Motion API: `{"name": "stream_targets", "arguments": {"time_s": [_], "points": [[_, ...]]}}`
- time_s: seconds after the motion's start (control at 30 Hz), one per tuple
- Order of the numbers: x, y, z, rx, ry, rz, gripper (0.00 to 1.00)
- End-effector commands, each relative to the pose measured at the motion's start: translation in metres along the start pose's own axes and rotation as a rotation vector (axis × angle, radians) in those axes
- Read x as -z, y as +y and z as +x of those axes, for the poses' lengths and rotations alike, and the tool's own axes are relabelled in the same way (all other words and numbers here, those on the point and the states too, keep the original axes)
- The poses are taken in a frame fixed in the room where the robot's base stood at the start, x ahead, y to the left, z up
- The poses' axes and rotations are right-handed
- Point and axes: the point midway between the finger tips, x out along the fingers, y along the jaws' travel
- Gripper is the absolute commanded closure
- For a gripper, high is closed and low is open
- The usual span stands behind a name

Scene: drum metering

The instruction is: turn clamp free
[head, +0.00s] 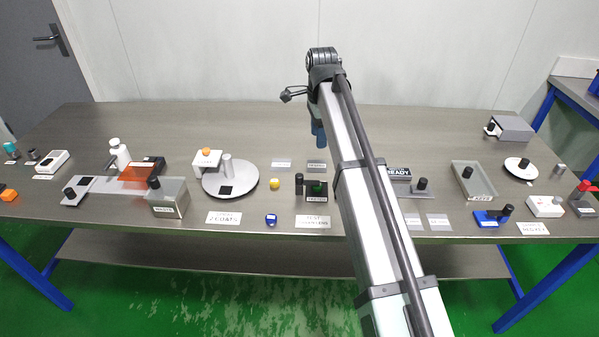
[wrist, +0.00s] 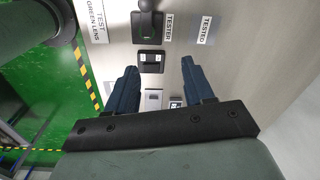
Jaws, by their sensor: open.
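My gripper (head: 318,132) is raised above the bench in the head view, with its dark blue fingers pointing down. In the wrist view its two fingers (wrist: 160,88) stand wide apart with nothing held between them. The black tester (head: 316,191) sits on the bench, with a black upright handle (head: 299,184) at its left and a green part on top. In the wrist view the tester (wrist: 147,34) lies at the top edge, beyond the fingertips and apart from them. I cannot tell for certain which part is the clamp.
A small black box (wrist: 150,61) lies near the fingertips in the wrist view. A round grey turntable (head: 243,184) with a post and a yellow ball (head: 275,184) stand left of the tester. A grey tray (head: 473,182) stands right. My arm hides some bench right of the tester.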

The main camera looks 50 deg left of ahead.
Motion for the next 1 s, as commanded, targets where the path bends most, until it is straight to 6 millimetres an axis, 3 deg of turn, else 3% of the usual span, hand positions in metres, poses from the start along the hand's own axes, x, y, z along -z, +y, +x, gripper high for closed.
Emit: {"name": "stream_targets", "arguments": {"time_s": [0.03,0.13,0.37,1.0], "points": [[-0.018,0.001,-0.004,-0.009,-0.004,-0.008,0.48],[-0.041,0.004,-0.009,-0.025,-0.009,-0.016,0.48],[-0.057,0.008,-0.006,-0.039,-0.013,-0.020,0.48],[-0.057,0.012,0.096,-0.038,-0.013,-0.020,0.48]]}}
